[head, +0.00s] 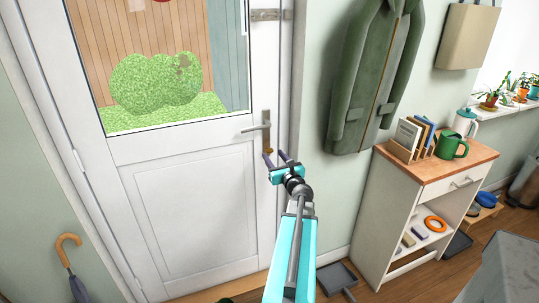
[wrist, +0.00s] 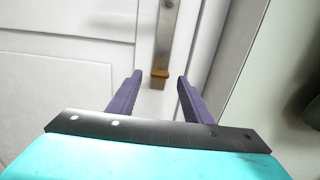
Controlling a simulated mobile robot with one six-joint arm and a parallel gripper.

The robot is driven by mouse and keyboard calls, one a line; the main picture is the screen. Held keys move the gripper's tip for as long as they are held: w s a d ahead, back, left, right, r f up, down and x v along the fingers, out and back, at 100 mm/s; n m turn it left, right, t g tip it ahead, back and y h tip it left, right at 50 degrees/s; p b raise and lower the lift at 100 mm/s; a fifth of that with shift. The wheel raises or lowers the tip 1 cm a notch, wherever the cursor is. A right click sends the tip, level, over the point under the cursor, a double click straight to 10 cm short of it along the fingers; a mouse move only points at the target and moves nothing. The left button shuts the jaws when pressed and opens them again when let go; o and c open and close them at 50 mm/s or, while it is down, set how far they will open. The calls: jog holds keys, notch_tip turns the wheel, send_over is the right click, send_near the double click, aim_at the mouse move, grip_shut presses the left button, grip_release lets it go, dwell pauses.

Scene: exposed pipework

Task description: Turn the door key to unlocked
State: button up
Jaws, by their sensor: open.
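The brass-coloured door key (wrist: 160,73) sits at the lower end of the metal lock plate (wrist: 167,35) on the white door (head: 195,200). In the head view the key (head: 268,151) is small and partly hidden by my gripper. My gripper (head: 274,156) is open in front of the lower plate. In the wrist view its two purple fingers (wrist: 160,77) appear on either side of the key, which lies between the tips in the picture. I see no contact; the remaining depth is unclear. The lever handle (head: 255,128) points left above the key.
A green coat (head: 375,75) hangs on the wall right of the door. A white cabinet (head: 420,215) with a wooden top stands farther right. A dustpan (head: 338,279) lies on the floor, and an umbrella (head: 75,270) leans at the lower left.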

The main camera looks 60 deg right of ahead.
aim_at(271, 152)
jog(key=shift+x, duration=1.75)
jog(key=shift+c, duration=0.4)
